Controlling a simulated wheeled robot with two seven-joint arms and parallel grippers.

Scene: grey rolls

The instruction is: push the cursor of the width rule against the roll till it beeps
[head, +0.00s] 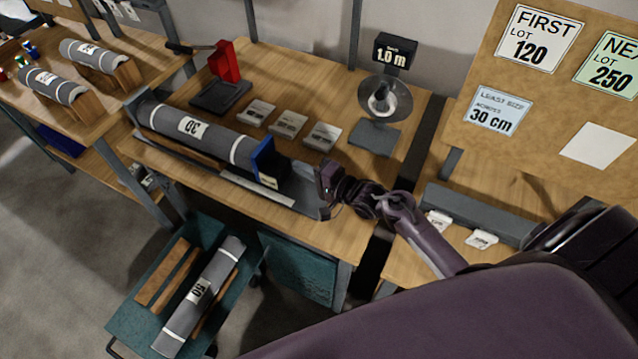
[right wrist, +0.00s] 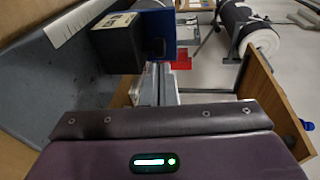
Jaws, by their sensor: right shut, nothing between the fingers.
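A grey roll with white bands and a label (head: 192,127) lies in the width rule on the bench. The rule's pale strip (head: 258,190) runs along its front. The cursor (head: 265,160), a blue plate with a dark block, stands at the roll's right end; I cannot tell whether they touch. The cursor's blue plate also shows in the right wrist view (right wrist: 183,30). My right gripper (head: 322,188) is shut and empty, right of the cursor with a small gap visible between them. Its fingertips are hard to make out. My left gripper is not in view.
A red-backed stand (head: 224,62), several grey-white blocks (head: 288,124) and a disc under a "1.0 m" display (head: 395,50) stand behind the rule. A teal cart (head: 140,318) holds another roll (head: 205,295). More rolls (head: 92,55) lie on the left bench.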

